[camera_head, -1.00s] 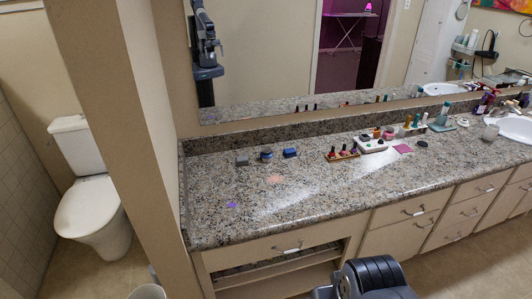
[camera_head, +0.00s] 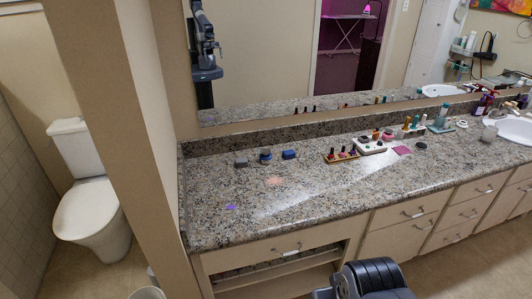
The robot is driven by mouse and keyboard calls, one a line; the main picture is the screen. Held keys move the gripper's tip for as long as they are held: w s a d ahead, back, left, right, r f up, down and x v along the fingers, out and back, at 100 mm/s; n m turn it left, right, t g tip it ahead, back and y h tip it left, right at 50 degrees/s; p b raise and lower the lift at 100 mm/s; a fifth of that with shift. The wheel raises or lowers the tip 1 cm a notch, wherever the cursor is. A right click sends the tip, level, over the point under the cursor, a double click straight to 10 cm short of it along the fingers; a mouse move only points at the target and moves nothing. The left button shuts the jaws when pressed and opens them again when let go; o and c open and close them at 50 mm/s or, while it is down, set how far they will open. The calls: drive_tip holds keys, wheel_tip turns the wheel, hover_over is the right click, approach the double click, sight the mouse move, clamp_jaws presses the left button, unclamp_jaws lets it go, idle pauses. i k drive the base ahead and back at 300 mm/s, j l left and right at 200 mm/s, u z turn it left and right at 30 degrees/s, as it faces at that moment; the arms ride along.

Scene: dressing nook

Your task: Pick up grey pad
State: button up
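A small grey block (camera_head: 241,162), most likely the grey pad, lies on the granite counter near the backsplash, at the left of a row of small things. A dark blue round item (camera_head: 265,156) and a blue block (camera_head: 289,154) are to its right. A flat dark round piece (camera_head: 421,145) lies farther right on the counter. My gripper's fingers are not in view; a dark ribbed part of my own body shows at the bottom edge, apart from the counter things.
A rack of nail polish (camera_head: 342,155), a white tray (camera_head: 370,147), a pink square (camera_head: 401,150) and several bottles stand to the right. A mirror backs the counter; a wall end (camera_head: 140,130) bounds it at left.

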sight(242, 162)
drive_tip(key=i+l+u, duration=0.1)
drive_tip(key=i+u, duration=0.35)
drive_tip(key=i, duration=0.7)
